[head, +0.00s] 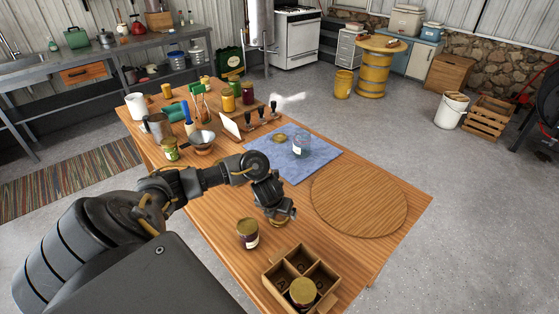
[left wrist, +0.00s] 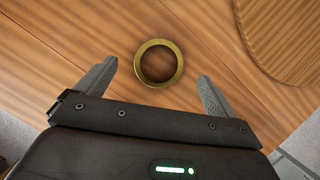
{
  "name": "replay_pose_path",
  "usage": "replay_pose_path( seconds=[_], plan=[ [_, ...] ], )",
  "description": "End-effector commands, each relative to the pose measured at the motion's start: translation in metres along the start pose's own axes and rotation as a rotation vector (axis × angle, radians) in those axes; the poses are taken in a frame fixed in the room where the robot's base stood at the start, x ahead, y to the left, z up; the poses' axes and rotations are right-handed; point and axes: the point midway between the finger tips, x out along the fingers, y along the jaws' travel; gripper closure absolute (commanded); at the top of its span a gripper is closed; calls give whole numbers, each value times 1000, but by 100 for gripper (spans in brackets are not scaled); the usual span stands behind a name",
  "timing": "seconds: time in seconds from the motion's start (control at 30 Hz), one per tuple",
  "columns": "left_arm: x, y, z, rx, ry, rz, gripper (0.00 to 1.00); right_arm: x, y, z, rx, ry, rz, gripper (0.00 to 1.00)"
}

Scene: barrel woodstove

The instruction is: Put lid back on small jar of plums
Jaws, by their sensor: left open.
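A gold ring-shaped lid band (left wrist: 159,42) lies flat on the wooden table, with bare wood showing through its middle. In the head view the band (head: 287,222) is partly hidden under my left gripper (head: 276,212). In the left wrist view my left gripper (left wrist: 158,72) is open and empty, its fingers on either side of the band and apart from it. A small dark-filled jar (head: 248,235) with a pale label stands upright to the left of the gripper. Its top looks gold-brown; I cannot tell whether it is covered. My right gripper is not in view.
A divided wooden crate (head: 268,281) holding a gold-topped jar (head: 303,293) stands at the near edge. A round wooden board (head: 360,200) lies to the right. A blue cloth (head: 318,166) bears a glass jar (head: 301,146) and another gold lid (head: 280,138). Jars and tools crowd the far end.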

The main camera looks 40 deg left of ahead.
Motion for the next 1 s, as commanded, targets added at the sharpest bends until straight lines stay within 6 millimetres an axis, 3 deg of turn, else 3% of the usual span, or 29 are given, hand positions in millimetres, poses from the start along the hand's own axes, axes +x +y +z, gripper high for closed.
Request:
replay_pose_path(
  seconds=[0.2,0.63,1.0],
  plan=[
    [29,0,-3,-1,1,1,6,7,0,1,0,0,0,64],
    [33,0,-2,0,-1,0,6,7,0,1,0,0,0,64],
    [33,0,-1,0,-1,0,53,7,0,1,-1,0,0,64]
  ],
)
